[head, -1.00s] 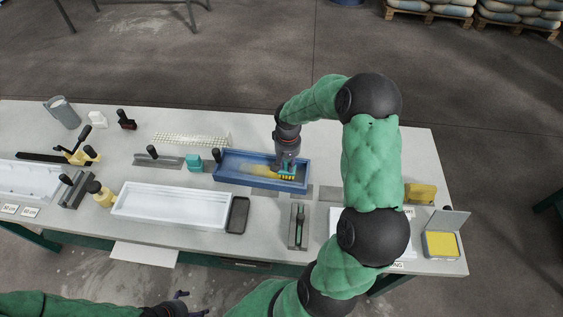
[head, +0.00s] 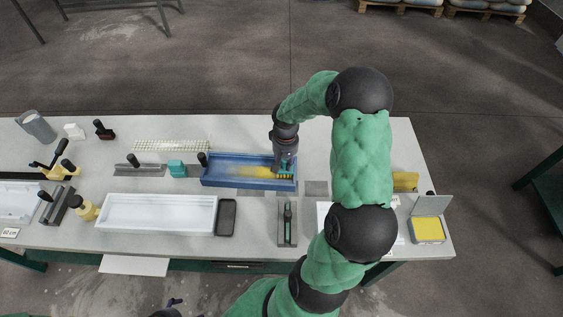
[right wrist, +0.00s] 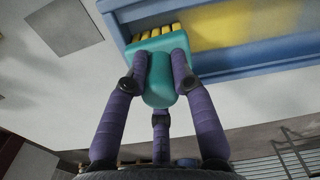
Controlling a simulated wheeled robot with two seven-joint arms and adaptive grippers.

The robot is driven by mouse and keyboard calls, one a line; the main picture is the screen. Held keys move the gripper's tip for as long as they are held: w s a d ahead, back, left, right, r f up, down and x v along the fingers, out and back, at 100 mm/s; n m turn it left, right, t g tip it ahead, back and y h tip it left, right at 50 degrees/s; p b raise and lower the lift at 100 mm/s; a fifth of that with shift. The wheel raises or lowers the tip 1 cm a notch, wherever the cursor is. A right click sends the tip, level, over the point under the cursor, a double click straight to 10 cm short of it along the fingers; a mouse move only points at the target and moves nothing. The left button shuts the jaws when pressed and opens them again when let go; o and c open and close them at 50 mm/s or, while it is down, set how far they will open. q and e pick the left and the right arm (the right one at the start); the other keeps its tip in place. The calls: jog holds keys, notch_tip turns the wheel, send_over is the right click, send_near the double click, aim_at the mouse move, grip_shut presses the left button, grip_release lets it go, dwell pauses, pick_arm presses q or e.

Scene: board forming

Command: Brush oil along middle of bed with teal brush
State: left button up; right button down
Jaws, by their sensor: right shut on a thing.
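The blue bed (head: 248,186) is a shallow rectangular tray in the middle of the table. A yellow oil streak (head: 255,170) lies along its floor, stronger toward the right and fainter toward the left. My right gripper (head: 286,163) is shut on the teal brush (right wrist: 162,65) above the bed's right end. The brush's yellow bristles (right wrist: 158,31) point down into the bed; whether they touch the floor is unclear. My left gripper (head: 175,302) barely shows at the bottom edge, mostly cut off.
A white tray (head: 160,198) and a dark grey block (head: 226,218) lie in front of the bed. A teal block (head: 176,168) and a black-handled metal tool (head: 140,170) sit at its left. A lidded yellow pad box (head: 427,230) stands far right.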

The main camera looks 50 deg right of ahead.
jog(key=shift+w+a, duration=0.1)
jog(key=shift+w+a+f+b, duration=0.1)
jog(key=shift+w+a+b, duration=0.15)
jog(key=shift+w+a, duration=0.85)
jog(key=shift+w+a+b, duration=0.25)
jog(key=shift+w+a, duration=0.55)
jog(key=shift+w, duration=0.5)
jog(key=shift+w+a+r, duration=0.1)
jog(key=shift+w+a, duration=0.6)
jog(key=shift+w, duration=0.35)
jog(key=shift+w+a+r, duration=0.1)
jog(key=shift+w+a, duration=0.6)
jog(key=shift+w, duration=0.35)
jog(key=b, duration=0.1)
send_near(225, 170)
jog(key=shift+s+d+f, duration=0.6)
jog(key=shift+s+f, duration=0.1)
jog(key=shift+s, duration=0.1)
jog(key=shift+s+d+f, duration=0.55)
jog(key=shift+s+f, duration=0.1)
jog(key=shift+s, duration=0.1)
jog(key=shift+w+a+r, duration=0.1)
jog(key=shift+w+a, duration=0.45)
jog(key=shift+w, duration=0.25)
jog(key=shift+w+a+r, duration=0.1)
jog(key=shift+w+a, duration=0.45)
jog(key=shift+w, duration=0.2)
jog(key=shift+r+p, duration=1.85)
jog(key=shift+r, duration=1.1)
